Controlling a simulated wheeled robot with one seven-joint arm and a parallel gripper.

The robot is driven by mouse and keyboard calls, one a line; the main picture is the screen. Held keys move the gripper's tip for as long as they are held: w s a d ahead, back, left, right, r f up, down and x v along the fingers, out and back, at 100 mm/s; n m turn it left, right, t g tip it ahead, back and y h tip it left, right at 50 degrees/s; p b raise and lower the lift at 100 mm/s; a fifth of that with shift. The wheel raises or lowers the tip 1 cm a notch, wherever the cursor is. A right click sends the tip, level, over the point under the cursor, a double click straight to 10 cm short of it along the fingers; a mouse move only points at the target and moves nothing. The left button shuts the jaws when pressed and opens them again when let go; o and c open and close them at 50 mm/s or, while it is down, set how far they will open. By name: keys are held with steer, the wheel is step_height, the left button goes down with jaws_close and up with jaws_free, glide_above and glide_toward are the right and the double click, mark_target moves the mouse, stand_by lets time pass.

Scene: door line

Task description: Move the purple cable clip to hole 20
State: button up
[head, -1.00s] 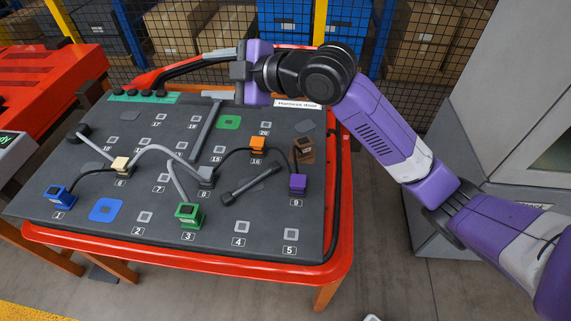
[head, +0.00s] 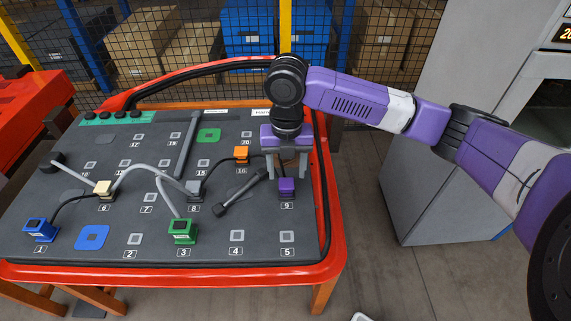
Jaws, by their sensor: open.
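The purple clip (head: 287,189) stands upright at hole 9 on the dark board, at the right. My gripper (head: 287,171) points down just above it, with its two grey fingers spread apart. The fingertips appear near the clip's top; I cannot tell whether they flank it. Hole 20 (head: 246,134) is a light square near the back right of the board, with nothing on it. The orange clip (head: 241,153) stands at hole 16, in front of hole 20. The dark brown clip seen earlier beyond the purple one is hidden by my gripper.
A dark bar tool (head: 240,193) lies left of the purple clip. A long grey bar (head: 187,146) lies left of the green patch (head: 208,135). A black cable joins the grey clip (head: 195,190) and the orange clip. The green clip (head: 182,231) stands at hole 3. Holes 4 and 5 are free.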

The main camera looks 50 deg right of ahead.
mark_target(286, 183)
steer(key=shift+f, duration=3.2)
steer(key=shift+c, duration=0.5)
jaws_close()
steer(key=shift+r+p, duration=0.45)
steer(key=c, duration=0.6)
jaws_free()
jaws_close()
